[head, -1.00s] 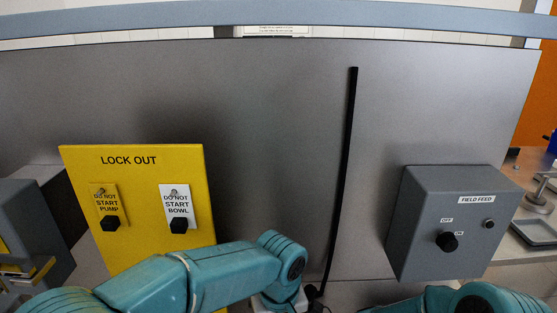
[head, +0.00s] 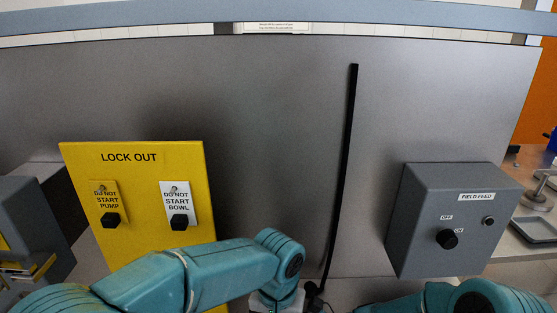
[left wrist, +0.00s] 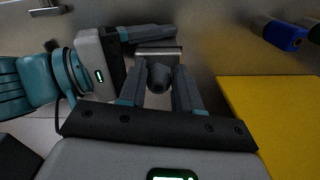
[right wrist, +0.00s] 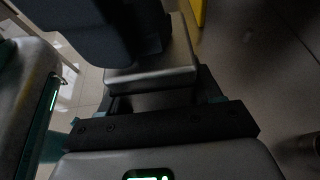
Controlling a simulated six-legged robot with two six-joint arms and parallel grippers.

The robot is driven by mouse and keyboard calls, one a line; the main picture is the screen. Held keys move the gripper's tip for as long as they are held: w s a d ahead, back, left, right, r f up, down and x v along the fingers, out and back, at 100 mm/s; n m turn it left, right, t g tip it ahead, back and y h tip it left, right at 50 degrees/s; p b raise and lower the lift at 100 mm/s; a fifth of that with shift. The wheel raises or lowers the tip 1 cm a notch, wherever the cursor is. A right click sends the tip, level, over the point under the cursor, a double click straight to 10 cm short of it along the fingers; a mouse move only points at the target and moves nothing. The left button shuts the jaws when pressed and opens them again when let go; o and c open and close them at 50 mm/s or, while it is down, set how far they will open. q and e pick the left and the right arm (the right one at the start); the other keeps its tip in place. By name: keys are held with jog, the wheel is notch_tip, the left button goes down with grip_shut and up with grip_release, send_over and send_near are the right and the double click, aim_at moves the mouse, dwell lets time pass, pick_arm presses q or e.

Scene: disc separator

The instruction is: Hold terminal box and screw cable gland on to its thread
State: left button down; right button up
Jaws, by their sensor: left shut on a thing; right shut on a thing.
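The cable gland (left wrist: 160,76) is a dark ribbed piece in the left wrist view, between the fingers of my left gripper (left wrist: 158,88), which is shut on it. The terminal box (left wrist: 158,51) is a grey block just beyond the gland. It also shows in the right wrist view (right wrist: 150,77), between the fingers of my right gripper (right wrist: 156,92), which is shut on it. My left gripper's dark body covers the box's far side there. The thread is hidden, so I cannot tell whether the gland is on it. In the head view both grippers are mostly below the frame.
A black cable (head: 344,170) stands up from near my left wrist, before a grey panel (head: 270,120). A yellow lock-out board (head: 140,240) is at left. A grey field feed box (head: 430,255) with a black knob is at right.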

pick_arm(q)
jog(key=m, duration=0.3)
jog(key=shift+w+a+f, duration=0.1)
jog(key=shift+w+a, duration=0.05)
jog(key=shift+w, duration=0.05)
pick_arm(e)
jog(key=shift+s+a, duration=0.1)
jog(key=shift+s, duration=0.15)
pick_arm(q)
jog(key=shift+w+m, duration=0.1)
jog(key=shift+m, duration=0.8)
jog(key=shift+a+m, duration=0.15)
jog(key=shift+m, duration=0.65)
jog(key=shift+a+m, duration=0.15)
jog(key=shift+m, duration=1.05)
pick_arm(e)
jog(key=shift+w, duration=0.15)
pick_arm(q)
jog(key=c, duration=0.8)
grip_release()
jog(key=shift+o, duration=0.2)
